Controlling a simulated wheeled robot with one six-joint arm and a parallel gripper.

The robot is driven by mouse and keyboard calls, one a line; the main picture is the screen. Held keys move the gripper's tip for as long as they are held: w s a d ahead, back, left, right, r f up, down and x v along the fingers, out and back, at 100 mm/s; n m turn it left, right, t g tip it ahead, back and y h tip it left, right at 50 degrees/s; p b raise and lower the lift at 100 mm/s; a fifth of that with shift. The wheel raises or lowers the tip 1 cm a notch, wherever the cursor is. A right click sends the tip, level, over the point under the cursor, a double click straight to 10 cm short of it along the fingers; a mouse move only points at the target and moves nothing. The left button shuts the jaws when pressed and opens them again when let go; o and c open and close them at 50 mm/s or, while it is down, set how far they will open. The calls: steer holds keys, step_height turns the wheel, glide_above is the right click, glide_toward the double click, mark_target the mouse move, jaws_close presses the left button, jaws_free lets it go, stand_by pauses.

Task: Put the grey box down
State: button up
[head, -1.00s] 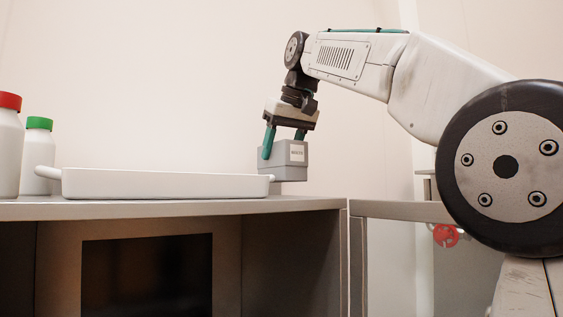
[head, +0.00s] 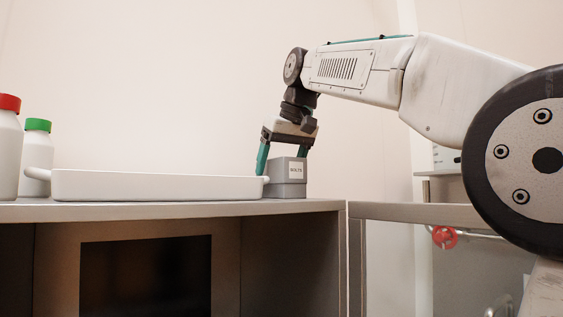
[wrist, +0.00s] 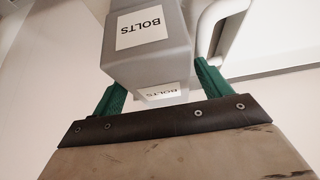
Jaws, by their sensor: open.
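The grey box (head: 287,178) has a white label reading BOLTS. In the head view it stands upright on the shelf top, just right of the white tray (head: 150,187). The box also fills the top middle of the wrist view (wrist: 174,47). My gripper (head: 281,170) is open above the box, with its two green fingers apart on either side. The left finger is beside the box near the tray's right handle. The box's far side is hidden.
A bottle with a red cap (head: 8,150) and a bottle with a green cap (head: 37,150) stand at the left, by the tray. The shelf top (head: 200,209) has little bare room right of the box. A red valve handle (head: 444,237) shows at the lower right.

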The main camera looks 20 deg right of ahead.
steer(key=v, duration=1.2)
